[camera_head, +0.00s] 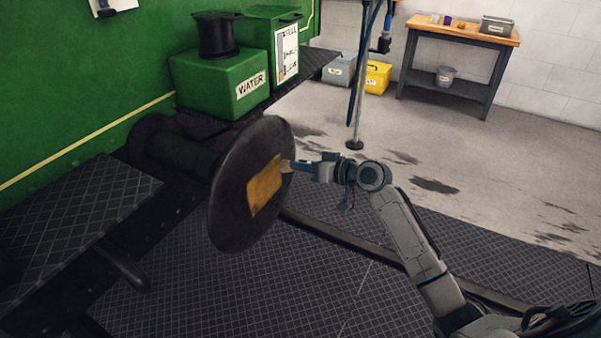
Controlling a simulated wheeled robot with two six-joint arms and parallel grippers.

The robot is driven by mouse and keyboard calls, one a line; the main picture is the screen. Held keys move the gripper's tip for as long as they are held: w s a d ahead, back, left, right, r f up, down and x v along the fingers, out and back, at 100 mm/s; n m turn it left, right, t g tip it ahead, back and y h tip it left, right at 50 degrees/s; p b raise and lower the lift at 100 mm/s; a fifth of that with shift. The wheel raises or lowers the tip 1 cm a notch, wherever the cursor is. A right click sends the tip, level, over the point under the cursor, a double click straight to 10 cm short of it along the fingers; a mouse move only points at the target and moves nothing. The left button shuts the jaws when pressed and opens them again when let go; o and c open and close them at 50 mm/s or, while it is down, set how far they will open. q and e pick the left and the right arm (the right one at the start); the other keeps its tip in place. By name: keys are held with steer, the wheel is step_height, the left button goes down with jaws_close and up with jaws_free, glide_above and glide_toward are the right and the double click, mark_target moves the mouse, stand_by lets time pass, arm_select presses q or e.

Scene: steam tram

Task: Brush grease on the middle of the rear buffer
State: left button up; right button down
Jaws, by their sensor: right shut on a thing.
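The rear buffer (233,205) is a large dark round disc on a thick dark stem, in the middle of the head view. A yellow-orange grease patch (264,187) covers part of the middle of its face. My right gripper (300,168) is at the right edge of the disc, shut on a brush (287,166). The brush's pale tip is at or very close to the buffer face, beside the patch. I cannot tell whether it touches. My left gripper is not in view.
Green tram side (80,80) stands at left, with a green box marked WATER (222,82) behind the buffer. A dark step (75,220) is at lower left. A workbench (455,38) and a yellow box (377,78) stand at the back. The floor at right is open.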

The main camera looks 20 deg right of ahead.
steer(key=shift+r+p, duration=0.75)
steer(key=shift+r, duration=0.25)
steer(key=s+a+p, duration=0.6)
steer(key=s+a, duration=0.3)
steer(key=a, duration=0.3)
steer(key=shift+s, duration=0.2)
stand_by(0.5)
steer(key=shift+s+f, duration=0.1)
steer(key=shift+d+f+v, duration=0.1)
steer(key=shift+f+v, duration=0.1)
steer(key=shift+v, duration=0.75)
steer(key=shift+d+f+v, duration=0.1)
steer(key=shift+f+v, duration=0.15)
steer(key=shift+v, duration=0.7)
steer(key=shift+d+f+v, duration=0.1)
steer(key=shift+f+v, duration=0.1)
steer(key=shift+v, duration=0.75)
steer(key=v, duration=0.2)
steer(key=shift+s+d+f, duration=0.2)
steer(key=shift+s+d, duration=0.1)
steer(key=shift+s, duration=0.1)
